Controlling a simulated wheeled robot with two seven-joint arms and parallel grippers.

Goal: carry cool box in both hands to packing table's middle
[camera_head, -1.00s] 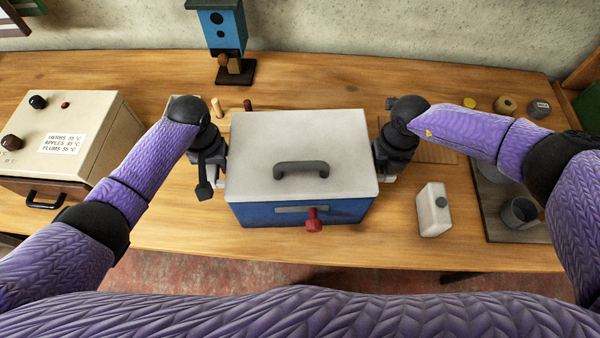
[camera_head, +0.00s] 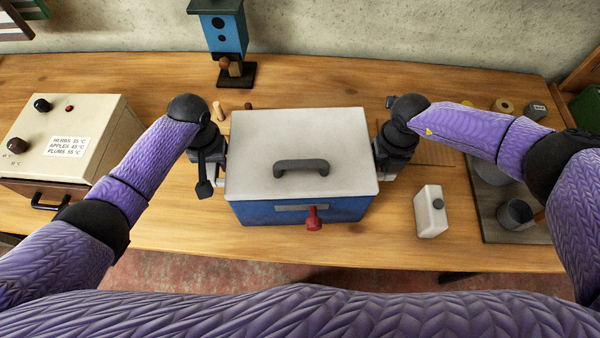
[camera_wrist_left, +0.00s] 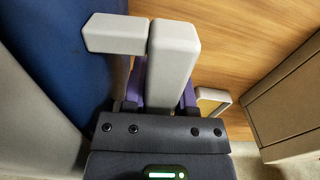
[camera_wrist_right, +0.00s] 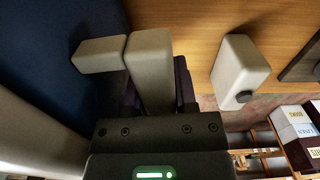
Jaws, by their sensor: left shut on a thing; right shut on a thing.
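The cool box (camera_head: 300,160) has a blue body, a pale grey lid with a dark handle, and a red tap on its front. It is between my two grippers, over the wooden packing table (camera_head: 160,232). My left gripper (camera_head: 219,180) is shut at the box's left side, on a grip that the fingers hide. Its fingers show beside the blue wall in the left wrist view (camera_wrist_left: 148,45). My right gripper (camera_head: 383,172) is shut at the right side in the same way, and shows in the right wrist view (camera_wrist_right: 125,60). Whether the box touches the table is hidden.
A beige dryer box (camera_head: 65,140) stands at the left. A blue birdhouse (camera_head: 224,35) stands behind.

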